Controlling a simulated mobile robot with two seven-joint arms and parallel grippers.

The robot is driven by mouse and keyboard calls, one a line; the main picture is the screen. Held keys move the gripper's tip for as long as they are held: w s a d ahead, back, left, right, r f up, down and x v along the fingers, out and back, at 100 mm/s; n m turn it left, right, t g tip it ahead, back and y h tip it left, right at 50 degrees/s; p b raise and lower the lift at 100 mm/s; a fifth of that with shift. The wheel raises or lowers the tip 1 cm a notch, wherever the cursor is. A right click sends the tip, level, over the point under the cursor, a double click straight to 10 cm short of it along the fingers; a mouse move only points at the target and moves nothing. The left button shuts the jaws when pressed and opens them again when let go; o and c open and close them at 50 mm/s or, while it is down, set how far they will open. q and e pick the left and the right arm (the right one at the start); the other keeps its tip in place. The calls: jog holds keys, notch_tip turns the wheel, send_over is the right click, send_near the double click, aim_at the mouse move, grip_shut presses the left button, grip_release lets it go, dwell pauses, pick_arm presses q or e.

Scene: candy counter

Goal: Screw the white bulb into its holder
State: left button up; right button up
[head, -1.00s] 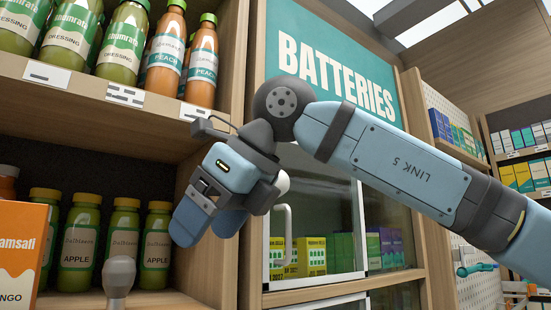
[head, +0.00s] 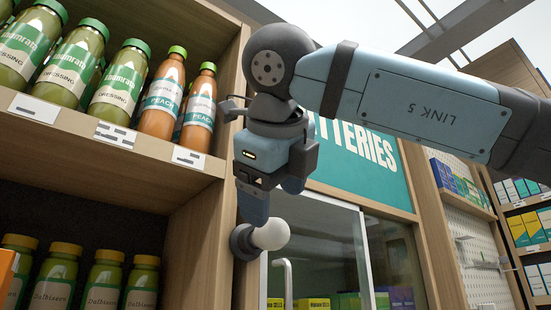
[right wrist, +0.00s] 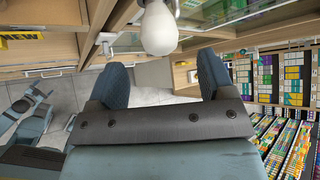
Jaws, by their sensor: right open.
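The white bulb (head: 270,236) sits at a dark round holder (head: 243,242) on the side of a wooden upright. Its globe points right, away from the holder; how deep its base sits cannot be told. My right gripper (head: 258,207) points down just above the bulb, its near finger overlapping the holder's upper edge in the picture. In the right wrist view the gripper (right wrist: 162,66) is open, with nothing between its blue fingers. The bulb (right wrist: 158,28) shows beyond the fingertips, roughly centred across the gap. My left gripper is not in view.
The wooden upright (head: 208,250) stands close left of the gripper. A shelf with dressing and peach bottles (head: 162,95) is at upper left, with green bottles (head: 100,280) below. A glass-doored cabinet (head: 325,245) is behind, at the right.

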aim_at(273, 233)
jog(key=x, duration=0.5)
jog(key=shift+w+f+p, duration=0.2)
jog(key=shift+w+p, duration=0.15)
jog(key=shift+w+f, duration=0.35)
jog(key=shift+w, duration=0.15)
jog(key=shift+a, duration=0.1)
jog(key=c, duration=1)
jog(key=o, duration=0.7)
